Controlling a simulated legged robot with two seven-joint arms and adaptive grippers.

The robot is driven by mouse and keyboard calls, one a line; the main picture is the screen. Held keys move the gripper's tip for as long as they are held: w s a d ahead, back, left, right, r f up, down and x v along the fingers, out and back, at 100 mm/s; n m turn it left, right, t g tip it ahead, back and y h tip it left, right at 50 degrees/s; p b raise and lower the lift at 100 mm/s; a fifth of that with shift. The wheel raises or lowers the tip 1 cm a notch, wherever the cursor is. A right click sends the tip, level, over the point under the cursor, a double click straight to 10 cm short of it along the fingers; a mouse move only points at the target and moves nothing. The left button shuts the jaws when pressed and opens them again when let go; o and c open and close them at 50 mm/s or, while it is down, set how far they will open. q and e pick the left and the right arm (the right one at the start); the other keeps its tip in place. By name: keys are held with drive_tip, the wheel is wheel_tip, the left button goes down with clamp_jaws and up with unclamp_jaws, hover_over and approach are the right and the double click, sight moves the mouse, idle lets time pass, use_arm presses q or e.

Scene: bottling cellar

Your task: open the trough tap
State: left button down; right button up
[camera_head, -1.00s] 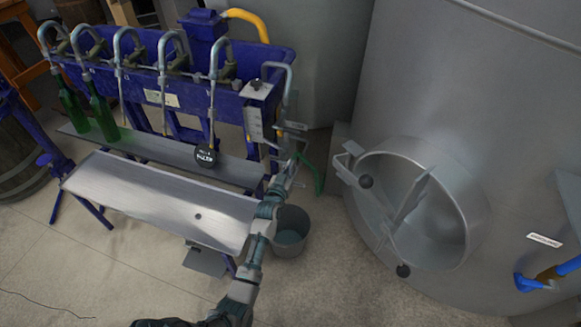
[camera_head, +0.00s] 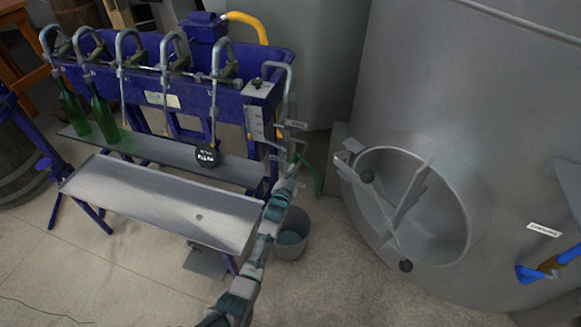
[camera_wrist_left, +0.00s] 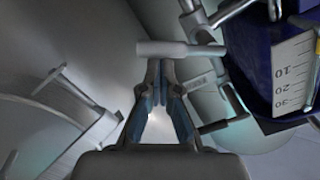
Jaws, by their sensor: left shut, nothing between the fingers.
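Grey pipework runs down beside the plate. A pale grey bar (camera_wrist_left: 180,48), apparently the tap's handle, lies across just beyond my left fingertips in the left wrist view. My left gripper (camera_head: 297,158) is beside the pipework at the trough's right end. Its fingers are shut and empty, and show close together in the left wrist view (camera_wrist_left: 160,88). Whether they touch the bar I cannot tell. My right gripper is out of view.
A grey bucket (camera_head: 292,238) stands on the floor under my left arm. Metal shelves (camera_head: 165,198) and two green bottles (camera_head: 104,112) are left of it. A large steel tank (camera_head: 480,90) with an open round hatch (camera_head: 455,205) stands right. A green hose hangs by the trough.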

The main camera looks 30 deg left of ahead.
use_arm(q)
drive_tip(key=shift+s+a+f+m+b, duration=0.15)
drive_tip(key=shift+a+f+m+b, duration=0.55)
drive_tip(key=shift+m, duration=1.25)
drive_tip(key=shift+s+a+f+m+b, duration=0.1)
drive_tip(key=shift+a+f+m+b, duration=0.55)
drive_tip(key=shift+m, duration=1.25)
drive_tip(key=shift+s+a+f+m+b, duration=0.15)
drive_tip(key=shift+a+f+m+b, duration=0.5)
drive_tip(key=shift+m, duration=1.3)
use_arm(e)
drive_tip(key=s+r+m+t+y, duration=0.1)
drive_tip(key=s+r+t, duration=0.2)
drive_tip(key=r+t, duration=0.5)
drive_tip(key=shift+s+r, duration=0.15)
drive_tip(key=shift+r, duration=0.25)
use_arm(q)
drive_tip(key=shift+d+f, duration=0.2)
drive_tip(key=shift+d, duration=0.05)
drive_tip(key=shift+f, duration=0.1)
